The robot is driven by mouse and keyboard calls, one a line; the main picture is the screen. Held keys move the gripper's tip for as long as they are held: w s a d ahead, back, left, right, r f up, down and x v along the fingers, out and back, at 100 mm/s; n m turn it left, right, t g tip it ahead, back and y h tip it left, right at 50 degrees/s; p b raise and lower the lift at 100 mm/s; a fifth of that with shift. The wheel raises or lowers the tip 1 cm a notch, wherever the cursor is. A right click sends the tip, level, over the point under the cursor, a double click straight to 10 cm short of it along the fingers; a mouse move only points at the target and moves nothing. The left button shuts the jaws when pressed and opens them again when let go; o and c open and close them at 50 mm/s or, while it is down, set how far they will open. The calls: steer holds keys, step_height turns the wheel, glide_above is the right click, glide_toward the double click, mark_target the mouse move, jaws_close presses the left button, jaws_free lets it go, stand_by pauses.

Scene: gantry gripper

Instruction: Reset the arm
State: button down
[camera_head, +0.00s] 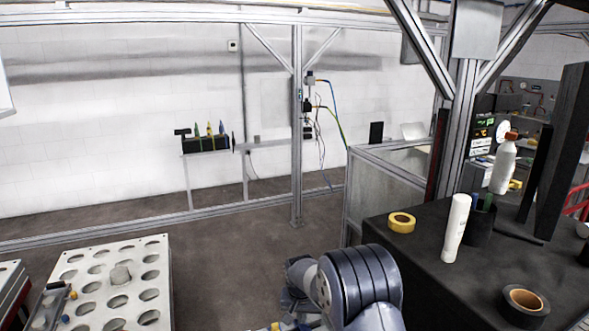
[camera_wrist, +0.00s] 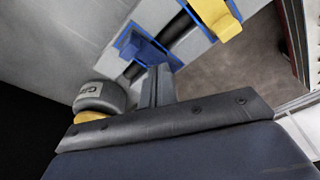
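My arm (camera_head: 365,285) shows at the bottom middle of the head view, its grey rounded links folded close to the camera. It is left of the black table and right of the white perforated plate. I cannot make out two fingertips in the head view. In the wrist view, a dark bar with screws fills the lower part. Beyond it are a blue part (camera_wrist: 145,47) and a yellow part (camera_wrist: 216,17) beside black cylinders. I cannot tell whether these belong to my gripper, or whether it holds anything.
A black table (camera_head: 420,245) at right bears a yellow tape roll (camera_head: 401,222), a white tube (camera_head: 456,228), a brown tape roll (camera_head: 524,298) and a white bottle (camera_head: 503,165). A white perforated plate (camera_head: 75,262) is at lower left. The floor (camera_head: 235,262) between is clear.

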step_height(320, 180, up, 6)
steer(key=p, duration=0.2)
steer(key=shift+p, duration=0.3)
step_height(320, 180, down, 8)
steer(key=b, duration=0.4)
steer(key=shift+r, duration=0.15)
steer(key=shift+s+d+r+n+g+p, duration=0.45)
steer(key=shift+r+n, duration=0.95)
steer(key=shift+n, duration=2.35)
steer(key=shift+s+d+r+n+g+b, duration=0.15)
steer(key=shift+s+r+n, duration=0.85)
steer(key=shift+n, duration=2.7)
steer(key=shift+s+d+r+n+g+p, duration=0.3)
steer(key=shift+r+n, duration=1.45)
steer(key=shift+n, duration=2)
steer(key=shift+w+a, duration=0.1)
